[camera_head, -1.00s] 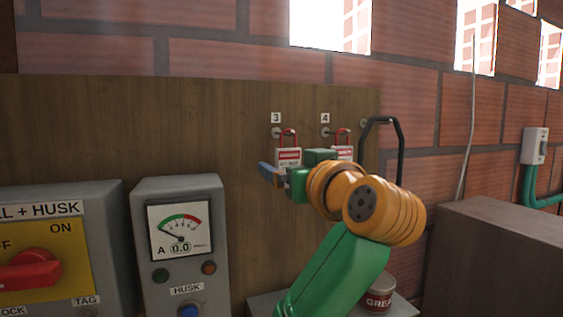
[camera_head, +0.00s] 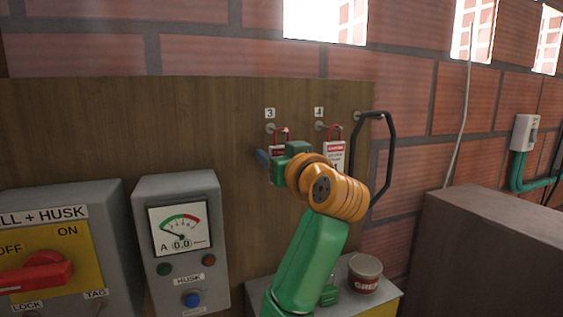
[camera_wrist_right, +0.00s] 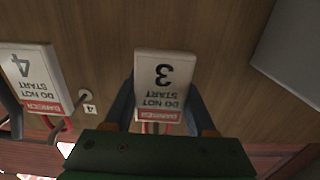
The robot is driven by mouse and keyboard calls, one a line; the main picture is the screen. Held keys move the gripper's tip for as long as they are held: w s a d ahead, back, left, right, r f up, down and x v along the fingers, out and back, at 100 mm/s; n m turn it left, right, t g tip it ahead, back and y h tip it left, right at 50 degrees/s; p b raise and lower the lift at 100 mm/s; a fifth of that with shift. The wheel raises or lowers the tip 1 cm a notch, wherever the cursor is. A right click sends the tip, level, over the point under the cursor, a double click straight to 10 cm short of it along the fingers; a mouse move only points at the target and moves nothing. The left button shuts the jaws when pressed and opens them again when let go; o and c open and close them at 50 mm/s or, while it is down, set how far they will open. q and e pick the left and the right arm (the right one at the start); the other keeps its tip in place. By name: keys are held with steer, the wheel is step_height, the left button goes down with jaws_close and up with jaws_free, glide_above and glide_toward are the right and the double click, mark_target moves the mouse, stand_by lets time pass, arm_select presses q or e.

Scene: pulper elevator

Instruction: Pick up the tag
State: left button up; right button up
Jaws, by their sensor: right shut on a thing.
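A white tag with a red danger band and the number 3 (camera_wrist_right: 165,68) hangs by a red loop from hook 3 on the wooden board. In the head view, only its top (camera_head: 280,152) shows behind my right gripper (camera_head: 263,158). In the right wrist view, the fingers of the right gripper (camera_wrist_right: 162,100) stand on both sides of this tag, shut on it. A second tag, number 4 (camera_head: 334,158), hangs from hook 4 to the right; it also shows at the left of the right wrist view (camera_wrist_right: 32,75). My left gripper is not in view.
A black handle-like loop (camera_head: 390,150) hangs right of tag 4. A grease can (camera_head: 365,275) and a green padlock (camera_head: 329,295) stand on a shelf below. Grey control boxes, one with a meter (camera_head: 180,230), are at left. A brown block (camera_head: 490,240) is at right.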

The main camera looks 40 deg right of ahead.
steer(key=shift+r+b, duration=0.5)
steer(key=shift+r, duration=0.15)
steer(key=b+v, duration=1)
steer(key=v, duration=0.8)
steer(key=shift+d+b, duration=0.15)
steer(key=shift+b, duration=0.25)
